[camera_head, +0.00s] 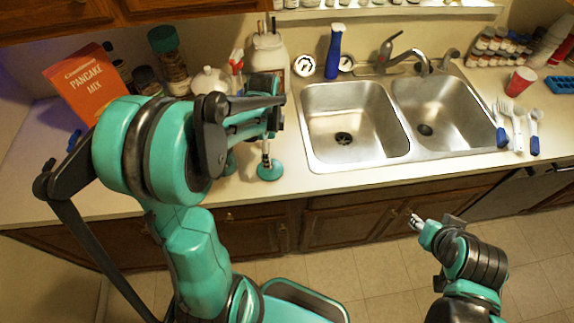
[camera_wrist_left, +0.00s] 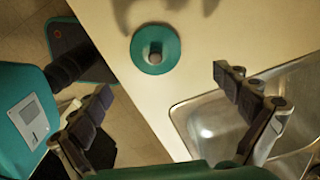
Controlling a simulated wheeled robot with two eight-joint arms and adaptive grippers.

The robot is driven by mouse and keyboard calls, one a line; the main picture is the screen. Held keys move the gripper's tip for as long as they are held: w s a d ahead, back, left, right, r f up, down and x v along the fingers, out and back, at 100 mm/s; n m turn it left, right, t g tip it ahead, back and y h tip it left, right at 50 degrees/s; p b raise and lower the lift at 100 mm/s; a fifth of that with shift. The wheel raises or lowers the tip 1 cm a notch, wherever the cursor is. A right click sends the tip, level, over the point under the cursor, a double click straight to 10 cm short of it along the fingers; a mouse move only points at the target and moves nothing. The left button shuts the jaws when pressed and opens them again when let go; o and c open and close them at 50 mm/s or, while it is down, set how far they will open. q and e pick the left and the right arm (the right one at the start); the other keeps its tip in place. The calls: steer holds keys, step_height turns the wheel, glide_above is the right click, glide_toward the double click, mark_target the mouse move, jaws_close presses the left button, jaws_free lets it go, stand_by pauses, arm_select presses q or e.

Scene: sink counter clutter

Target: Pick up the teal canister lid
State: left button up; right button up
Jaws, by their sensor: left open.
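The teal canister lid (camera_head: 270,172) is a round disc with a grey knob in the middle. It lies on the counter left of the sink, near the front edge. In the left wrist view the lid (camera_wrist_left: 141,58) is at the upper middle, knob facing the camera. My left gripper (camera_wrist_left: 164,82) is open, with its two fingers spread wide and nothing between them. It hangs above the counter near the lid; in the head view my arm partly covers that area. My right gripper (camera_head: 416,222) is in front of the cabinets, away from the lid, its fingers too small to judge.
The double sink (camera_head: 345,125) is right of the lid. A white jug (camera_head: 268,50), a blue bottle (camera_head: 333,52) and several jars stand at the back. A pancake mix box (camera_head: 85,80) is at the left. Brushes (camera_head: 517,125) lie right of the sink.

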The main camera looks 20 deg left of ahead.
arm_select(q)
steer(key=shift+w+f, duration=0.2)
steer(key=shift+f, duration=0.05)
steer(key=shift+f+m, duration=0.3)
steer(key=shift+f, duration=0.05)
steer(key=f, duration=0.2)
steer(key=f+b, duration=0.1)
steer(key=f, duration=0.1)
steer(key=s+f+b, duration=0.1)
steer(key=f, duration=0.1)
steer(key=shift+f, duration=0.3)
steer(key=shift+a+f, duration=0.1)
steer(key=shift+f, duration=0.3)
steer(key=shift+c, duration=0.3)
steer(key=shift+s+r, duration=0.1)
steer(key=c, duration=1.4)
